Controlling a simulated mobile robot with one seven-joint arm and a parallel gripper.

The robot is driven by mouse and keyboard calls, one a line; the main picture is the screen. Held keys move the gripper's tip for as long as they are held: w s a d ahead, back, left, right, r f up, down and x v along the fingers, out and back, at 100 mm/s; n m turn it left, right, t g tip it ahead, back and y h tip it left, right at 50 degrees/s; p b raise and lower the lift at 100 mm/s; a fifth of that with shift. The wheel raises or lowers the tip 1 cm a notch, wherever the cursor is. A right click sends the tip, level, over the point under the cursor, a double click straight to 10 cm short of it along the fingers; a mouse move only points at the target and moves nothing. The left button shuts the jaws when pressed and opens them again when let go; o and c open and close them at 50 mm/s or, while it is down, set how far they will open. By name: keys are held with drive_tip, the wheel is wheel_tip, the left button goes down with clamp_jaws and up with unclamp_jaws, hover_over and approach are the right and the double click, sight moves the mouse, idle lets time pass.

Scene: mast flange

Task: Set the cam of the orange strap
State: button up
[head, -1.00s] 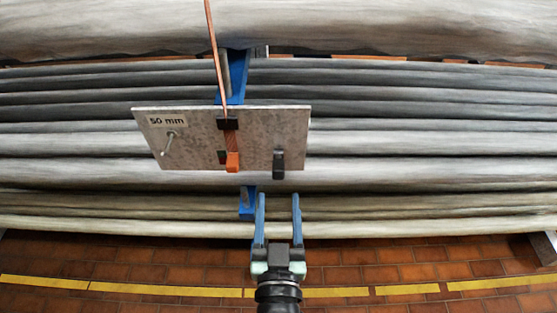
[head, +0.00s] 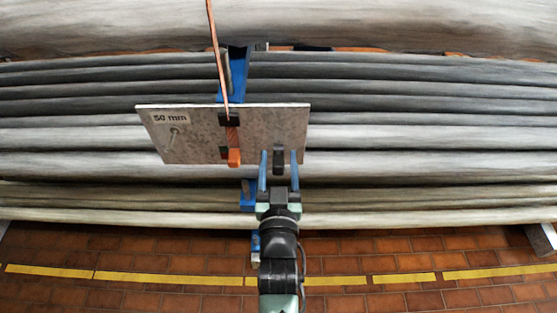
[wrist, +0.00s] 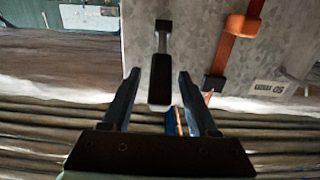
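The orange strap (head: 232,134) runs down the face of a grey plate (head: 188,140), through a black buckle (head: 228,119), to an orange cam (head: 234,156) near the lower edge. In the wrist view, where the plate looks inverted, the orange cam (wrist: 243,26) is at upper right. A separate black lever (head: 279,157) hangs right of the strap; it also shows in the wrist view (wrist: 160,82). My gripper (head: 279,153) is open and empty. Its fingers appear on either side of the black lever, with gaps; the depth between them is unclear.
The brick floor (head: 150,250) with a yellow line is clear.

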clamp_jaws()
idle(1.3)
